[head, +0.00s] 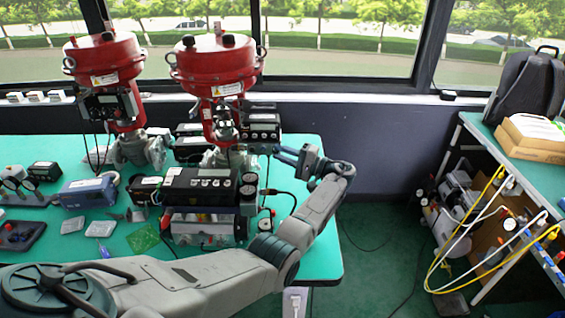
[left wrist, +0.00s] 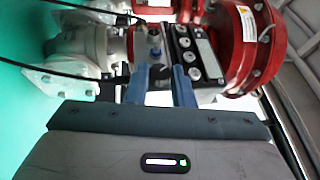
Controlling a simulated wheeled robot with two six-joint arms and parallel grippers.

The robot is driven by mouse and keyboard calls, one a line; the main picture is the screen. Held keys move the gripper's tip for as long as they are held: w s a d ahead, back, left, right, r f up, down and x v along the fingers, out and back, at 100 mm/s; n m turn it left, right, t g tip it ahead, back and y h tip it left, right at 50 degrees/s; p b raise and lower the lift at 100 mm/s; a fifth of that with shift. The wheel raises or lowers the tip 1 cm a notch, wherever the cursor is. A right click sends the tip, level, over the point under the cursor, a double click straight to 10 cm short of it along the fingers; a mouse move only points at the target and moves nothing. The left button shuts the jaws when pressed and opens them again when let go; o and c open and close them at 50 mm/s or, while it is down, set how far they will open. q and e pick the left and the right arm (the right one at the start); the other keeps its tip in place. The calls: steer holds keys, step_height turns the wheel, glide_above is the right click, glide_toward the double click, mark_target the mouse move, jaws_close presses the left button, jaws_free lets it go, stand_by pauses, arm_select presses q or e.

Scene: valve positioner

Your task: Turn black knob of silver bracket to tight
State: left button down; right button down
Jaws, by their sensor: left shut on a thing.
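My left gripper (head: 272,150) reaches over the table's right side to the positioner (head: 258,125) on the rear red valve. In the left wrist view its two blue fingers (left wrist: 160,76) stand on either side of a dark knob (left wrist: 158,83) and are shut on it. The knob is mostly hidden between the fingers. The silver bracket (left wrist: 147,42) shows beyond the fingertips, beside the black positioner face with its round ports (left wrist: 188,57). The knob's turn position cannot be read. My right gripper is in neither view.
A second red valve (head: 105,62) stands to the left. Small parts and boxes lie on the green table (head: 128,240). A side bench (head: 500,160) with hoses stands at right.

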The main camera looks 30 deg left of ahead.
arm_select(q)
steer(key=shift+f+m+y+b, duration=0.25)
steer(key=shift+m+y+b, duration=0.25)
steer(key=shift+y+b, duration=0.4)
steer(key=c, duration=1.5)
jaws_free()
